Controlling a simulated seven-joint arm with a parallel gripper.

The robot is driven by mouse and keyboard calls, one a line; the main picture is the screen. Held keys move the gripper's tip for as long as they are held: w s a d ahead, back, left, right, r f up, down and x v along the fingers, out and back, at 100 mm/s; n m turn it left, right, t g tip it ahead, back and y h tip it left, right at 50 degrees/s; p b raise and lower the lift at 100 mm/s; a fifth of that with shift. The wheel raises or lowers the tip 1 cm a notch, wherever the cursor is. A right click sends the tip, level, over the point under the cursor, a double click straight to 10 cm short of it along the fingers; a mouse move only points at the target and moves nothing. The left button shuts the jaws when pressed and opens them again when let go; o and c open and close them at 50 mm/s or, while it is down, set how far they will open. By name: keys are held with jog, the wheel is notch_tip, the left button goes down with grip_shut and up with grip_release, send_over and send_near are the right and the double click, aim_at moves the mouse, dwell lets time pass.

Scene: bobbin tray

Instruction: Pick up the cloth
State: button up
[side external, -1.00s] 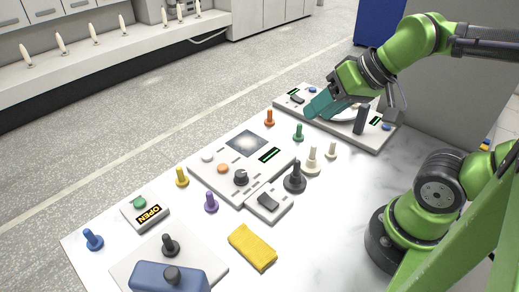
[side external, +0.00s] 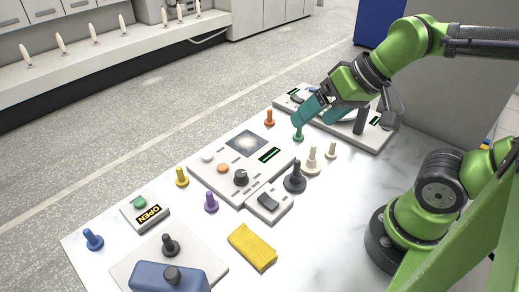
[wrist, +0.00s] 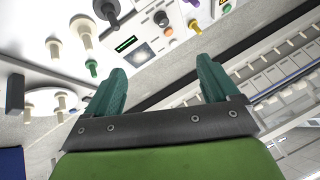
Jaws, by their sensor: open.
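The cloth (side external: 252,247) is a folded yellow rectangle lying flat on the white marbled table near its front edge in the side view. I cannot make it out in the wrist view. My gripper (side external: 318,112) has teal fingers and hangs above the far end of the table, near the green peg, well away from the cloth. In the wrist view the two fingers (wrist: 160,88) are spread apart with nothing between them.
A grey panel (side external: 222,160) with knobs and a screen lies mid-table. Several pegs stand around it, including a black one (side external: 295,178) and a purple one (side external: 211,203). A blue block (side external: 168,278) sits at the front. The table right of the cloth is clear.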

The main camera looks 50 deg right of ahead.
jog(key=w+a+f+n+g, duration=0.1)
jog(key=a+f+n+g, duration=0.25)
jog(key=a, duration=0.55)
jog(key=g+h, duration=0.2)
jog(key=g, duration=0.1)
send_over(252, 243)
notch_tip(252, 243, down, 4)
jog(key=shift+m, duration=0.35)
notch_tip(252, 243, down, 16)
jog(key=c, duration=1.1)
